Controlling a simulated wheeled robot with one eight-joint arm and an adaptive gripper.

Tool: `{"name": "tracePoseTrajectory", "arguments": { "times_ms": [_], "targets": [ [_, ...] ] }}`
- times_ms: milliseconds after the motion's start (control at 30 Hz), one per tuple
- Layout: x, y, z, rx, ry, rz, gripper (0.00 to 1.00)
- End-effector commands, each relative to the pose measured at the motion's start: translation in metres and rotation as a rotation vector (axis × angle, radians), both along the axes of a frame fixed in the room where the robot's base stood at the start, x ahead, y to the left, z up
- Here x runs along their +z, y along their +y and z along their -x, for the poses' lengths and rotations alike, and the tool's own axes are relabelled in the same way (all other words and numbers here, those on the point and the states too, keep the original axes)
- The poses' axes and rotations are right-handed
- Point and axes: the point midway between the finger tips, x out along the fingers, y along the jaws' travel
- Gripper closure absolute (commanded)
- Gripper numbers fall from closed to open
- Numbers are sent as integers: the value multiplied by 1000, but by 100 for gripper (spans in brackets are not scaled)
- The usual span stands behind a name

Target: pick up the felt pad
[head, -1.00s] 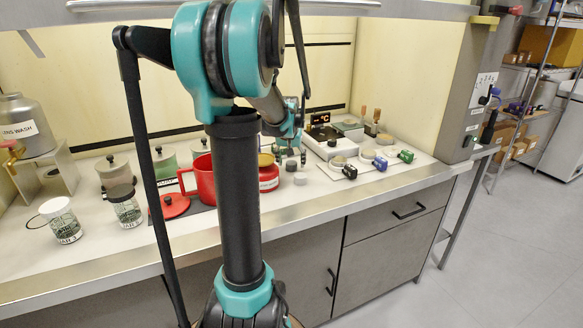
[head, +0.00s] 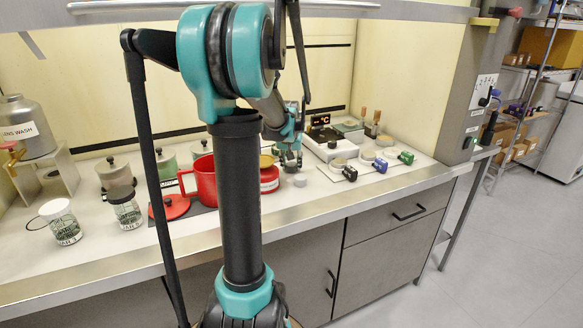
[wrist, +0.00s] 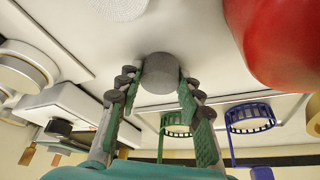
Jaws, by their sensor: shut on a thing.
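My gripper (wrist: 159,85) is shut on a dark grey round pad (wrist: 161,72), which I take to be the felt pad. Its green-lined fingers press it from both sides in the wrist view. In the head view my gripper (head: 289,157) is low over the counter, right of the red pot, and the pad is largely hidden by the fingers. I cannot tell whether the pad touches the counter. A paler round pad (head: 300,180) lies on the counter just in front of the gripper; it also shows at the top of the wrist view (wrist: 122,8).
The red pot (head: 203,183) stands close left of the gripper. A balance (head: 328,147) and several small round dishes with coloured clips stand to the right. Jars and a red lid (head: 171,206) are on the left. The counter's front edge (head: 350,198) is clear.

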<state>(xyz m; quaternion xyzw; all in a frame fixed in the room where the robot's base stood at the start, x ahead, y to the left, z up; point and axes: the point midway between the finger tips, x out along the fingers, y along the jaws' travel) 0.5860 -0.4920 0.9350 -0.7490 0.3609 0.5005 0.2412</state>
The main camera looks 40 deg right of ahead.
Motion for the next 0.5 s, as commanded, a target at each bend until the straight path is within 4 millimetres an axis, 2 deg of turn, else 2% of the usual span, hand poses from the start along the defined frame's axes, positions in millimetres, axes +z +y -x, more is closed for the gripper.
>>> {"name": "tracePoseTrajectory", "arguments": {
  "times_ms": [267, 500],
  "targets": [
    [17, 0, 0, 0, 0, 0, 79],
    [60, 0, 0, 0, 0, 0, 79]
  ]
}}
